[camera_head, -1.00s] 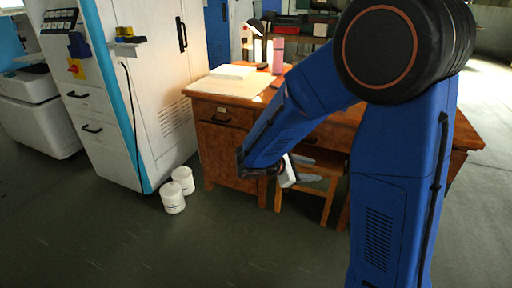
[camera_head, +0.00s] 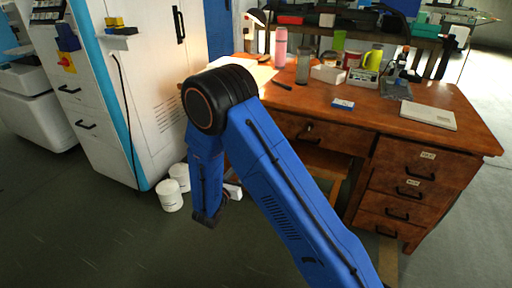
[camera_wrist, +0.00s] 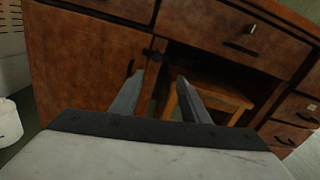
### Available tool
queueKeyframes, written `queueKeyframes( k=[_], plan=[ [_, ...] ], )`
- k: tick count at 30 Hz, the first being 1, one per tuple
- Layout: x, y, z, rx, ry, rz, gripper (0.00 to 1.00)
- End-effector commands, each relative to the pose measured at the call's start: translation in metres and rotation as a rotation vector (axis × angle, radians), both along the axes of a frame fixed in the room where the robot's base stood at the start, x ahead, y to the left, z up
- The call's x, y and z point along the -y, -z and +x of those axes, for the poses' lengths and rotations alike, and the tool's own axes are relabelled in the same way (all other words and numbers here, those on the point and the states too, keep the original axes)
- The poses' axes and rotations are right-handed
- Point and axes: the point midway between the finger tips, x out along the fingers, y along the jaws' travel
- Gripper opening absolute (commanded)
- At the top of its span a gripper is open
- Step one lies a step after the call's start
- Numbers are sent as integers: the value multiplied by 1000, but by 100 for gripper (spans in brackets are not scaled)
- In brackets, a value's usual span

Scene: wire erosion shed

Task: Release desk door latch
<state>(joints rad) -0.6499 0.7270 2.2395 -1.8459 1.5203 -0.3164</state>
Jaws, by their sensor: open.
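The wooden desk (camera_head: 385,105) stands behind my arm in the head view, where the arm hides its left door. In the wrist view, the brown desk door (camera_wrist: 85,60) fills the left side. A small dark latch (camera_wrist: 153,55) sits at the door's upper right edge, by the open kneehole. A dark handle (camera_wrist: 130,68) is on the door just left of it. My gripper (camera_wrist: 161,80) is open and empty, its two fingers pointing at the door edge just below the latch in the picture. I cannot tell if a finger touches it.
Two white tubs (camera_head: 170,196) stand on the floor left of my arm, before a tall white cabinet (camera_head: 145,90). A wooden stool (camera_wrist: 215,95) is in the kneehole. Desk drawers (camera_head: 410,190) are at right. Bottles and mugs stand on the desktop. The floor at front left is clear.

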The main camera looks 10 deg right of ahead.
Motion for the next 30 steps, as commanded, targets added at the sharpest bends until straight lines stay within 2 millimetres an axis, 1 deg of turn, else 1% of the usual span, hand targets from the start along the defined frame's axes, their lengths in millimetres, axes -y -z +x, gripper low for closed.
queueKeyframes(
  k=[3, 8, 30],
  plan=[
    [-3, 4, 3, -3, -15, -9, 42],
    [7, 4, 16, -3, -13, -9, 42],
    [82, 3, 118, -3, -11, -8, 42]
  ],
)
